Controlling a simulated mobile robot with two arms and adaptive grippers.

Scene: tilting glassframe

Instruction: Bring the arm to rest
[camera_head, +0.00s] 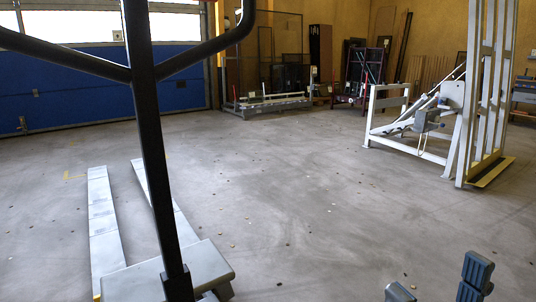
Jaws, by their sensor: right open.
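My right gripper (438,284) shows at the bottom right edge. Its two dark blue-grey fingers stand apart with bare floor visible between them, so it is open and empty. The rest of the right arm is below the picture. My left gripper is not in view. The white tilting glass frame (487,95) stands upright at the right, well beyond the gripper, with slanted struts and a low base frame on its left side.
A pallet jack with pale forks (102,225) and a dark handle post (146,110) stands close at the left and blocks part of the view. A blue door (75,88) and racks (270,104) line the back. The middle floor is clear apart from small scattered bits.

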